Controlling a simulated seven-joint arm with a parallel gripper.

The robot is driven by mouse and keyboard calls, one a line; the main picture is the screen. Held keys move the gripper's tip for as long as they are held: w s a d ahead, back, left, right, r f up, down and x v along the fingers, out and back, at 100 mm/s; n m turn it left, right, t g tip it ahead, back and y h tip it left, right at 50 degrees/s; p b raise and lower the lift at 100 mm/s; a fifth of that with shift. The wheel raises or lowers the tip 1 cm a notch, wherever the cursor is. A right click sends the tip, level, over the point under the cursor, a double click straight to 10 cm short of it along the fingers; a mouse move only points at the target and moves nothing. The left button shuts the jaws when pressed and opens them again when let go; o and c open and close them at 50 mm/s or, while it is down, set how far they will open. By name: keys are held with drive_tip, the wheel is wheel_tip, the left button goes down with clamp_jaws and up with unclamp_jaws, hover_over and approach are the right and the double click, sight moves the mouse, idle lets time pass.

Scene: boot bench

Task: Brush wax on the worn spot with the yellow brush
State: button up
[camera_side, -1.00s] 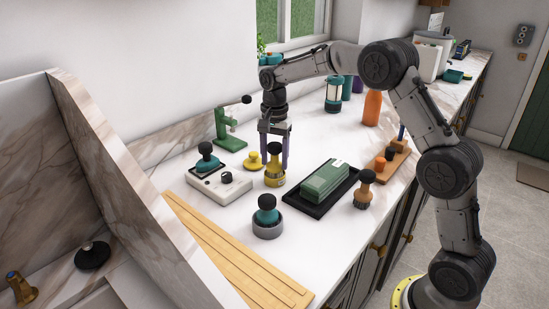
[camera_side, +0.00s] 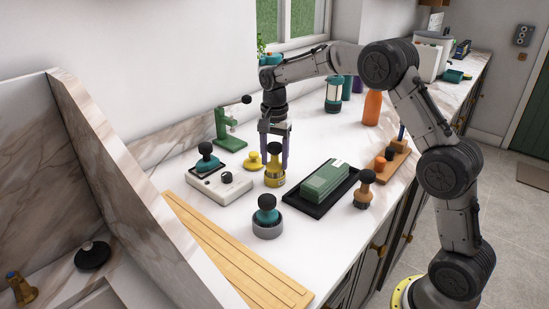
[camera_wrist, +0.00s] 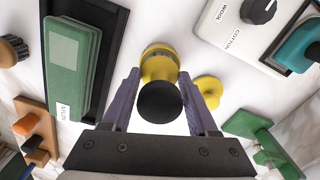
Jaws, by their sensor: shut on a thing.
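The yellow brush (camera_side: 275,179), with a yellow body and a black knob, stands upright on the white marble counter. My gripper (camera_side: 276,158) reaches down over it, its purple fingers on either side, shut on it. In the wrist view the brush (camera_wrist: 158,62) lies between the fingertips (camera_wrist: 160,82), its black knob towards me. A smaller yellow knobbed piece (camera_side: 252,160) sits just beside it; it also shows in the wrist view (camera_wrist: 209,88). I cannot make out a worn spot in either view.
A green block (camera_side: 325,178) lies on a black tray to the right. A white box (camera_side: 222,189) with knobs stands left, a green stand (camera_side: 230,130) behind it. A wooden board (camera_side: 235,250) lies front left.

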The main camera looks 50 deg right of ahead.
sight(275, 143)
drive_tip(key=shift+r, duration=3.5)
